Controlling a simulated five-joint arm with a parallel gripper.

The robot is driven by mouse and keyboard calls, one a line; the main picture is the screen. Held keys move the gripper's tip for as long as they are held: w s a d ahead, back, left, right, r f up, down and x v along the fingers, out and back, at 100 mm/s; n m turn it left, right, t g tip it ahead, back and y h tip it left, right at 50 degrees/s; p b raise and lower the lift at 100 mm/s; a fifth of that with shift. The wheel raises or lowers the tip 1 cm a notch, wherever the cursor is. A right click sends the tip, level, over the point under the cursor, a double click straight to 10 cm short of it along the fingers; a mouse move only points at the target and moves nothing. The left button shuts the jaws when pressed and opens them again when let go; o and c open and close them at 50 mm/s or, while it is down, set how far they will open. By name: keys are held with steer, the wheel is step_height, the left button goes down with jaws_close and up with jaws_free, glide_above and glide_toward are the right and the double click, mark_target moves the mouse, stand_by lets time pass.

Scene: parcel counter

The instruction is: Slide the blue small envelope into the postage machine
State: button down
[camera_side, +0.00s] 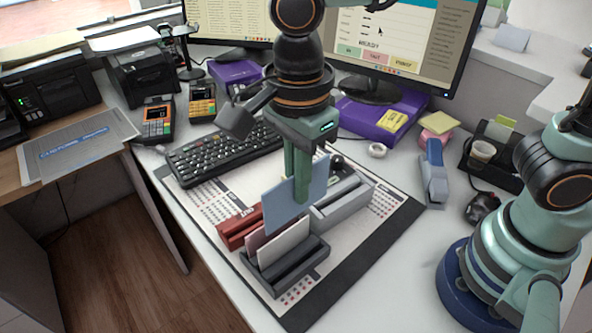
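My gripper (302,196) is over the middle of the desk mat, pointing down. It is shut on the blue small envelope (281,207), which is held upright and slightly tilted. The envelope shows on both sides of the fingers. Its lower edge appears above the slotted holders, though the exact gap is hard to tell. A light grey slotted block (343,210) lies just right of the envelope; it may be the postage machine, but I cannot tell for sure.
A dark grey holder (292,272) with a white and a pinkish envelope stands in front. A red holder (236,231) is to its left. A keyboard (222,152) lies behind, a stapler (433,176) to the right. The mat's (345,272) front right is clear.

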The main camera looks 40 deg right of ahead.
step_height(320, 180, up, 3)
steer(key=shift+f, duration=0.15)
steer(key=shift+d+r, duration=0.1)
steer(key=shift+r, duration=0.15)
steer(key=w+d+f, duration=0.4)
steer(key=d, duration=0.3)
steer(key=m, duration=0.1)
glide_toward(343, 183)
steer(key=shift+s+a+f, duration=0.95)
steer(key=shift+a+f, duration=0.25)
steer(key=shift+f, duration=2.2)
steer(key=c, duration=1)
jaws_free()
